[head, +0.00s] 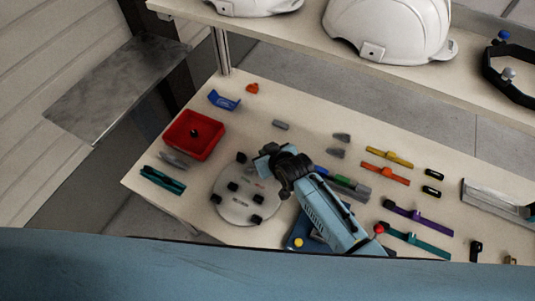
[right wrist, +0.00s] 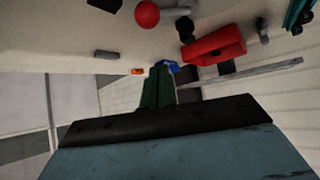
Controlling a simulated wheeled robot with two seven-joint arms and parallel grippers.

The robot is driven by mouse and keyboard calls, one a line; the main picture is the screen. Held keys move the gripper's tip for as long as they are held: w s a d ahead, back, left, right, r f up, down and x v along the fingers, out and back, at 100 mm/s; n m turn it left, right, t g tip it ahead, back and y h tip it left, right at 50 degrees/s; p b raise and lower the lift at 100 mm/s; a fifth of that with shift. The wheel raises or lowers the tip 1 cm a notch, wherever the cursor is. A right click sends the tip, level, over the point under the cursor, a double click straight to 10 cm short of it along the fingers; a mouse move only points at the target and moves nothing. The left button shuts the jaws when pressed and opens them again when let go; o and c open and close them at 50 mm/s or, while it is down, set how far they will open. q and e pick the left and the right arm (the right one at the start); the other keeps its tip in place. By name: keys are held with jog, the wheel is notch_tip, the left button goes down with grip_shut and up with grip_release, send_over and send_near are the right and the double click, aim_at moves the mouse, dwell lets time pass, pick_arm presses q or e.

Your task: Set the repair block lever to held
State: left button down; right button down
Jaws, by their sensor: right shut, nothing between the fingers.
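I cannot clearly pick out the repair block or tell its lever's position. A red ball knob (head: 379,229) shows beside my right arm in the head view. A red ball (right wrist: 146,14) also shows near the top of the right wrist view; I cannot tell whether it is the same one. A blue piece with a yellow disc (head: 298,242) is partly hidden under my arm. My right gripper (head: 268,152) is over the table beside the round plate (head: 240,207); its fingers (right wrist: 158,88) are shut and empty. My left gripper is not in view.
A red tray (head: 193,133), blue piece (head: 224,100) and orange piece (head: 252,88) lie at the left. The round plate carries several black posts. Coloured strips (head: 390,157) lie at the right. White helmets (head: 388,30) stand on the back shelf.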

jog(key=shift+s+a+p+v, duration=0.1)
jog(key=shift+a+v, duration=0.05)
jog(key=shift+v, duration=0.65)
jog(key=shift+s+a+p+v, duration=0.1)
jog(key=shift+a+p+v, duration=0.05)
jog(key=shift+v, duration=0.65)
jog(key=shift+s+a+p+v, duration=0.1)
jog(key=shift+a+v, duration=0.1)
jog(key=shift+v, duration=0.65)
